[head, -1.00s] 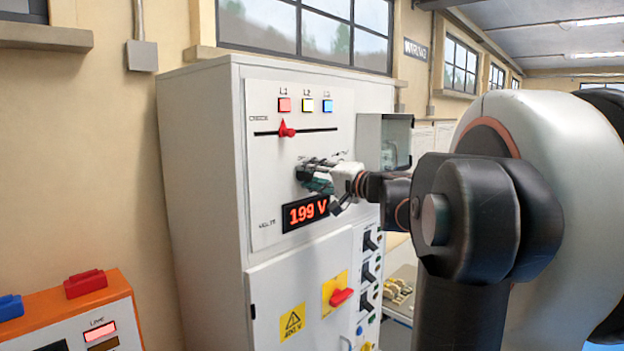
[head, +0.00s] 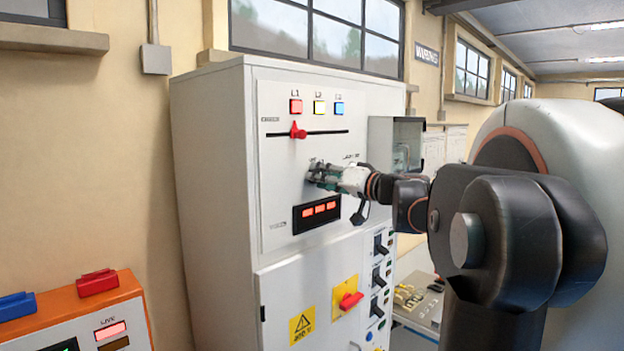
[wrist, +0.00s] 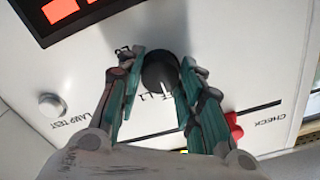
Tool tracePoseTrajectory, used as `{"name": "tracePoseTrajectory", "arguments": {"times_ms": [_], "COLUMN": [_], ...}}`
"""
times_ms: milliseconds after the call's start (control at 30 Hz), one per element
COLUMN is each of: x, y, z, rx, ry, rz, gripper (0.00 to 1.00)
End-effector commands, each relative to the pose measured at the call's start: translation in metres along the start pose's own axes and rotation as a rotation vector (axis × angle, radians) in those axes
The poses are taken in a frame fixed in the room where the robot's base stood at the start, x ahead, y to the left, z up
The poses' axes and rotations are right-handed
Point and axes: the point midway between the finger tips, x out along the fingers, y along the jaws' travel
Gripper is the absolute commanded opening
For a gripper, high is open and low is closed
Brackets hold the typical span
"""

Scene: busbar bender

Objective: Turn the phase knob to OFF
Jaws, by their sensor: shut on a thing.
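The phase knob (wrist: 160,68) is a round black knob on the white panel (head: 275,190), with a light pointer mark facing toward the bottom of the wrist view. My gripper (wrist: 160,72) has its two green-grey fingers on either side of the knob, shut on it.
Above are a red slider (head: 297,131) in a horizontal slot and lamps L1, L2 and L3 (head: 319,107). A lamp test button (wrist: 52,106) sits beside the knob.

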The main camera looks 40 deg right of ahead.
Motion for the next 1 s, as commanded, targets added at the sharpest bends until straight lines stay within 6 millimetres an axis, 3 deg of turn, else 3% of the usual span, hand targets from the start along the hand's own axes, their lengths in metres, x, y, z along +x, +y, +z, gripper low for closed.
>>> {"name": "tracePoseTrajectory", "arguments": {"times_ms": [433, 467, 533, 1000], "x": [-0.0004, -0.0004, -0.0004, -0.0001], "y": [0.0007, 0.0007, 0.0007, -0.0044], "z": [0.0016, 0.0016, 0.0015, -0.0068], "rx": [-0.014, -0.014, -0.013, -0.011], "ry": [-0.003, -0.003, -0.002, 0.000], "rz": [0.001, 0.001, 0.001, 0.000], "gripper": [0.10, 0.36, 0.52, 0.54]}}
